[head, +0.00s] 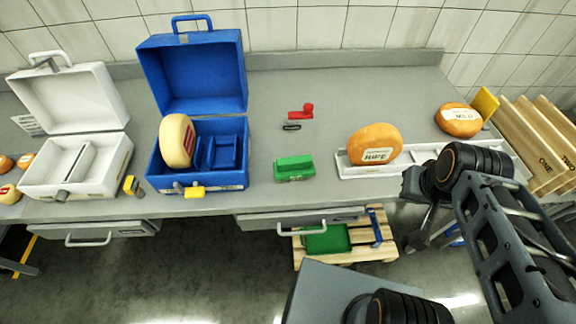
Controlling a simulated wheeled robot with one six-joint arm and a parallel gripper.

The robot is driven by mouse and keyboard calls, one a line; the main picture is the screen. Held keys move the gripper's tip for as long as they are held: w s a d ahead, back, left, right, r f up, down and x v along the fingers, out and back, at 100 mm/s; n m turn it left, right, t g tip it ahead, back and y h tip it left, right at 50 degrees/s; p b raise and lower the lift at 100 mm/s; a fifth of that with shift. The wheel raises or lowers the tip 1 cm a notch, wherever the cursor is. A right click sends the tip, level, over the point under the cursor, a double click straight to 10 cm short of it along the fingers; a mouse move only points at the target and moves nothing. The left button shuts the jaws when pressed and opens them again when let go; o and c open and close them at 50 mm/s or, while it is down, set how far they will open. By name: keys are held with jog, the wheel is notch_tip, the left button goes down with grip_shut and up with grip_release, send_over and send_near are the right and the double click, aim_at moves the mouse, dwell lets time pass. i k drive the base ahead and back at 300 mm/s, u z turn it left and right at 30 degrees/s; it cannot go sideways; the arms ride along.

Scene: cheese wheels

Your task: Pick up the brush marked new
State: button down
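No mark reading "new" is legible in the head view. A green block-like item (294,168), possibly a brush, lies on the grey counter (330,95) near its front edge, between the blue case and the white tray. A red item with a raised knob (301,112) lies farther back, with a small dark item (291,127) just in front of it. I cannot tell whether any of these is a brush. My gripper (414,205) is at the counter's front edge, right of the green item and apart from it. Its fingers are too dark and small to read.
An open blue case (198,183) holds a pale cheese wheel (177,141). An open white case (75,165) stands left. Orange cheese wheels (375,144) (459,120) stand right, one on a white tray (350,172). Wooden boards (540,150) are far right. A drawer (300,222) is below.

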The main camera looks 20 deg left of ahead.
aim_at(286, 169)
jog(key=u, duration=1.2)
jog(key=k, duration=0.5)
jog(key=u, duration=1.5)
jog(key=i, duration=1.15)
jog(key=z, duration=2.25)
